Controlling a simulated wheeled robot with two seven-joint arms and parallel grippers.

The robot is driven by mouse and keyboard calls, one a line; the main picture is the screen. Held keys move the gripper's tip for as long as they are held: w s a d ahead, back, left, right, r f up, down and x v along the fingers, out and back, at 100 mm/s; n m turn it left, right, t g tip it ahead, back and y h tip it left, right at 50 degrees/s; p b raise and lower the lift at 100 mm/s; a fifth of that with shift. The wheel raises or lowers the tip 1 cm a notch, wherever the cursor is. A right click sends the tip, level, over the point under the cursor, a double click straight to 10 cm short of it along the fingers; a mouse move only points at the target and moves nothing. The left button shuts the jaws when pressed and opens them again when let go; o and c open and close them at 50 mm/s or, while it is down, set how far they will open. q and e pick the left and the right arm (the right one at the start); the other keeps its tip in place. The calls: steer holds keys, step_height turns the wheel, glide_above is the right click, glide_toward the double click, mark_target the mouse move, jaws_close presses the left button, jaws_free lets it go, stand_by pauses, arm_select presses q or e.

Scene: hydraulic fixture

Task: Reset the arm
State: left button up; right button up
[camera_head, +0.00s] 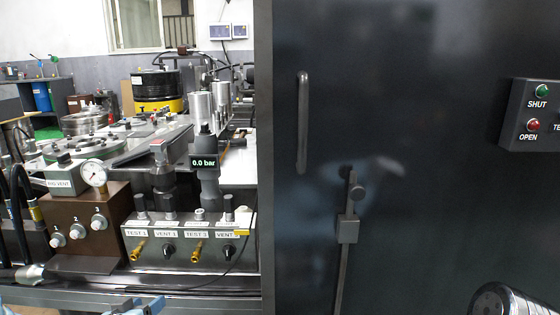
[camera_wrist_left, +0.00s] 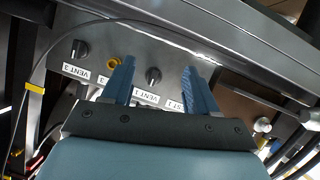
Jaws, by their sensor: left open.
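My left gripper (camera_head: 140,306) shows only in part at the bottom edge of the head view, below the valve panel (camera_head: 180,236). In the left wrist view its two blue fingers (camera_wrist_left: 158,88) are spread apart with nothing held between them. The black VENT 1 knob (camera_wrist_left: 153,75) on the panel appears in the gap between the fingers; I cannot tell how far away it is. The VENT 3 knob (camera_wrist_left: 79,48) and a yellow valve handle (camera_wrist_left: 114,62) lie to the left in that view. My right gripper is not in view.
A brown block (camera_head: 90,225) with a gauge (camera_head: 94,173) and several numbered knobs stands left of the panel. A 0.0 bar display (camera_head: 205,162) rises behind it. A dark cabinet door (camera_head: 420,120) with a handle fills the right. A thin black cable (camera_wrist_left: 45,65) loops by the panel.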

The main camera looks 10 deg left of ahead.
arm_select(q)
steer(key=d+f+g+h+p, duration=0.2)
steer(key=d+f+g, duration=0.2)
steer(key=d+f, duration=0.4)
steer(key=s+d+f+g+h+p, duration=0.1)
steer(key=s+d+f+g+p, duration=0.1)
steer(key=s+d+f+g, duration=0.2)
steer(key=s+d+f+g+h+p, duration=0.1)
steer(key=s+d+f+g, duration=0.3)
steer(key=s+d+f, duration=0.5)
steer(key=s+d+p, duration=0.1)
steer(key=s+d, duration=0.3)
steer(key=d, duration=0.1)
steer(key=shift+s+d+f+m+p, duration=0.2)
steer(key=shift+s+f+m+p, duration=0.15)
steer(key=shift+s+m+p, duration=0.05)
steer(key=shift+a, duration=0.1)
